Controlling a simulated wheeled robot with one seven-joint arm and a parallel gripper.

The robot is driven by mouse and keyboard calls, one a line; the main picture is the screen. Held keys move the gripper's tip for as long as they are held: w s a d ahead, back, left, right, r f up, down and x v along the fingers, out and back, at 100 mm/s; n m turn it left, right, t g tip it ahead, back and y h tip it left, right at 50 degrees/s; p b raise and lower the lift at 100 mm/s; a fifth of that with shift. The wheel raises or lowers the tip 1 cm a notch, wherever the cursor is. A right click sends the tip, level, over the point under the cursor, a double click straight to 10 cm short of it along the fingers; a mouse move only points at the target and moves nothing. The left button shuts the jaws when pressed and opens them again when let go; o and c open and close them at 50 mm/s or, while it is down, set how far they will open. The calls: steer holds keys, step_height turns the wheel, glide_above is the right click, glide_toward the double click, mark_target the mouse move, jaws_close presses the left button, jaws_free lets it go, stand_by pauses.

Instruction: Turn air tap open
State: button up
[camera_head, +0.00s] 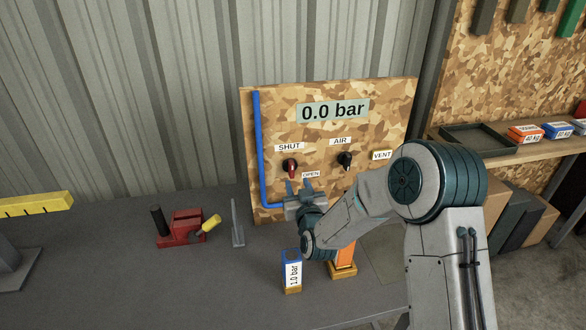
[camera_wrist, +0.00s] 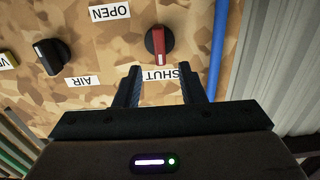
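A red-handled knob on a round black base (camera_head: 290,168) is on the wooden panel (camera_head: 390,120), between the labels SHUT and OPEN. In the wrist view the knob (camera_wrist: 159,40) has its red handle lined up toward the SHUT label (camera_wrist: 170,75). A black knob (camera_head: 345,160) with the label AIR (camera_head: 340,141) sits to its right; it also shows in the wrist view (camera_wrist: 50,56). The display (camera_head: 332,111) reads 0.0 bar. My gripper (camera_head: 299,186) is open and empty just below the red knob, its fingers apart and not around it.
A blue pipe (camera_head: 258,150) runs down the panel's left side. A yellow VENT label (camera_head: 382,155) is at right. On the bench stand a blue 1.0 bar block (camera_head: 291,271), an orange block (camera_head: 345,258) under my arm and a red device (camera_head: 184,228).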

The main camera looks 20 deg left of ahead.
mark_target(292, 170)
steer(key=p+x, duration=0.1)
steer(key=x, duration=0.6)
steer(key=shift+w+a+p, duration=0.2)
steer(key=shift+p, duration=0.2)
jaws_close()
